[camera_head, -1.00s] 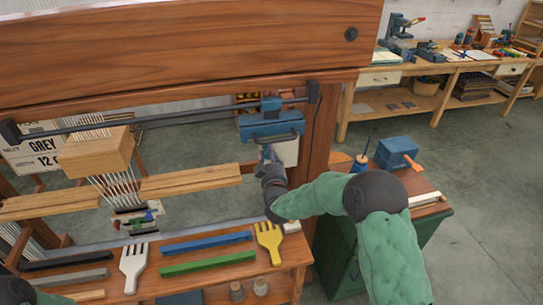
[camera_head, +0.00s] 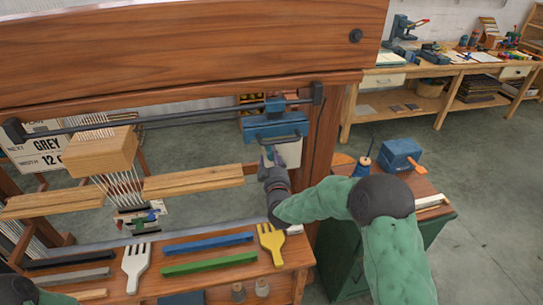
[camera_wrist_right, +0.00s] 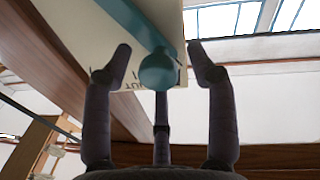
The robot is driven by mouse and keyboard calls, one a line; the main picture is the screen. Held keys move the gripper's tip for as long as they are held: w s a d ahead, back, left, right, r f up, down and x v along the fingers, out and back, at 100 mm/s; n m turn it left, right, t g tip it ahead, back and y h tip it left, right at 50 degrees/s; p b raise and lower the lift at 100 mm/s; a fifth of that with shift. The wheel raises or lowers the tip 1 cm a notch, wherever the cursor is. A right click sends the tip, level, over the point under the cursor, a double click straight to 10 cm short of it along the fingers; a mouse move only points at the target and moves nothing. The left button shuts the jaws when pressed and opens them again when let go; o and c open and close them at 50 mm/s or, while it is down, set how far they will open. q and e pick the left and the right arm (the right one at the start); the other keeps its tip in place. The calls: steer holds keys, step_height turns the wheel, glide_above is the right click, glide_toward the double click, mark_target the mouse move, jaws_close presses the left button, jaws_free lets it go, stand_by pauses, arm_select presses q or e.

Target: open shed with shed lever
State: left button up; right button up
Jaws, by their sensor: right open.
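The shed lever shows in the right wrist view as a teal bar ending in a round knob (camera_wrist_right: 157,72). It runs down in front of a pale panel with dark lettering (camera_wrist_right: 112,75). My right gripper (camera_wrist_right: 163,75) is open, with its fingers spread on both sides of the knob and a gap left on each side. In the head view my right gripper (camera_head: 270,160) is raised just below the blue box (camera_head: 275,127) on the loom's right side and partly covers the pale panel. The lever itself is hard to make out there. My left gripper is out of view.
The loom's thick right post (camera_head: 322,140) stands close beside my right gripper. Below lies a shelf with a yellow comb (camera_head: 270,242), a white comb (camera_head: 135,265) and coloured bars. A green cabinet (camera_head: 345,255) with a blue box on top stands to the right.

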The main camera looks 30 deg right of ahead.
steer(key=v, duration=1)
steer(key=shift+s, duration=0.4)
steer(key=shift+a, duration=0.15)
steer(key=s+a+f+g+y, duration=0.2)
steer(key=a+f+g+y, duration=0.25)
steer(key=f, duration=0.75)
steer(key=s+a+f+g+y, duration=0.3)
steer(key=a+f, duration=0.3)
steer(key=f, duration=0.6)
steer(key=s+a+f+m+g+y, duration=0.1)
steer(key=s+a+f+g, duration=0.3)
steer(key=s+f, duration=0.3)
steer(key=s+a+f+m+g+y, duration=0.1)
steer(key=s+a+f+g, duration=0.4)
steer(key=s, duration=0.8)
step_height(320, 180, down, 2)
steer(key=shift+a+f+m+g+y, duration=0.15)
steer(key=shift+a+m+g+y, duration=0.1)
steer(key=shift+m+g+y, duration=0.15)
